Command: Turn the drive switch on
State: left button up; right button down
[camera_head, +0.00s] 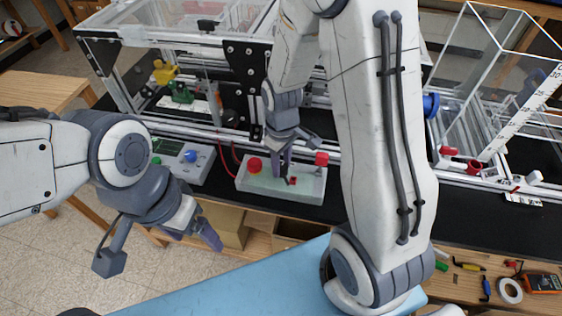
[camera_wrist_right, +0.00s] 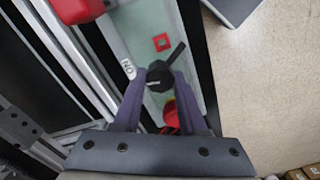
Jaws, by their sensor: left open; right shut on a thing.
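The drive switch is a black rotary knob (camera_wrist_right: 160,80) with a bar handle on a pale control box (camera_head: 262,186). In the right wrist view, my right gripper (camera_wrist_right: 160,76) has its purple fingers on both sides of the knob, shut on it. A white ON label (camera_wrist_right: 128,68) lies beside the knob. The bar is tilted, and its exact setting is hard to tell. In the head view, my right gripper (camera_head: 286,172) reaches down onto the box and hides most of the knob. My left gripper (camera_head: 207,232) is open and empty, left of the box.
A red button (camera_head: 255,165) stands on the box's left end, and a red square (camera_wrist_right: 161,42) is near the knob. A grey device with a blue knob (camera_head: 191,155) sits to the left. Rails and frame posts rise behind. Tools (camera_head: 470,266) lie at lower right.

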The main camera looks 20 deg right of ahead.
aim_at(282, 166)
jog(key=m, duration=0.6)
jog(key=shift+p, duration=0.4)
jog(key=shift+m, duration=0.4)
jog(key=shift+c, duration=2.3)
grip_release()
notch_tip(282, 166, up, 10)
jog(key=shift+r+b, duration=0.25)
jog(key=shift+b, duration=0.15)
